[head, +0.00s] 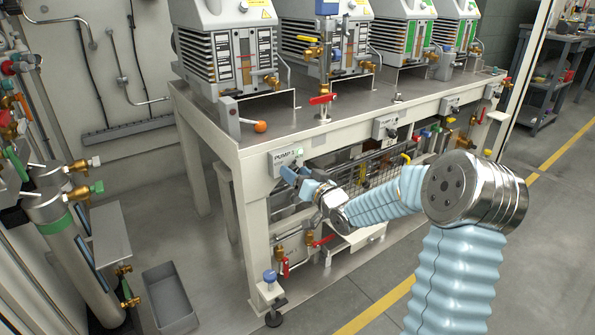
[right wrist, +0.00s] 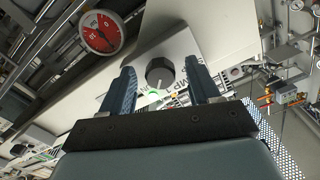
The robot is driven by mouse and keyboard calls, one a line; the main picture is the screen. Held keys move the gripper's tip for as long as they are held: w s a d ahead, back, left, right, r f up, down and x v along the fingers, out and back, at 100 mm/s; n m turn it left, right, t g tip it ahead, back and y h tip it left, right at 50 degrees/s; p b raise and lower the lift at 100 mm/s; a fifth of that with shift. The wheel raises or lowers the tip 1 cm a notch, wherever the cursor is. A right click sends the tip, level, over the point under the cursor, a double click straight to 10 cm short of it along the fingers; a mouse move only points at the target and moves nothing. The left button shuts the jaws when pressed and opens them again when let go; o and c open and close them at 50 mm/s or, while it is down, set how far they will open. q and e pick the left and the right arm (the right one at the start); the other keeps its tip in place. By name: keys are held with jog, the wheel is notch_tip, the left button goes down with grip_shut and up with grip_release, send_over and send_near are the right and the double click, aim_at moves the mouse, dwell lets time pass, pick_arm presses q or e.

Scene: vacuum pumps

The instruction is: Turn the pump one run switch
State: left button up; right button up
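The pump one switch box (head: 286,160), a pale box lettered "PUMP 1", is on the front edge of the bench. In the right wrist view its black round knob (right wrist: 160,72) is on a pale panel, with a small green mark beside it. My right gripper (head: 296,173) is right at the box, and its blue fingers hide the knob in the head view. In the right wrist view the gripper (right wrist: 160,66) is open, with one finger on each side of the knob and a visible gap to each. My left gripper is not in view.
The bench (head: 340,128) carries several vacuum pumps. An orange-tipped lever (head: 261,127) and a red valve handle (head: 322,99) are above the box. A red-faced gauge (right wrist: 102,32) is near the fingers. Gas cylinders (head: 60,225) and a grey bin (head: 170,297) are at left.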

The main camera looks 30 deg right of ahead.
jog(key=shift+s, duration=0.2)
jog(key=shift+s+d+b, duration=0.1)
jog(key=shift+s+b, duration=0.2)
jog(key=shift+s, duration=0.55)
jog(key=shift+s, duration=0.25)
jog(key=shift+s+d+b, duration=0.15)
jog(key=shift+s, duration=1.2)
jog(key=shift+s+d+b, duration=0.1)
jog(key=shift+s+b, duration=0.05)
jog(key=shift+s, duration=1.2)
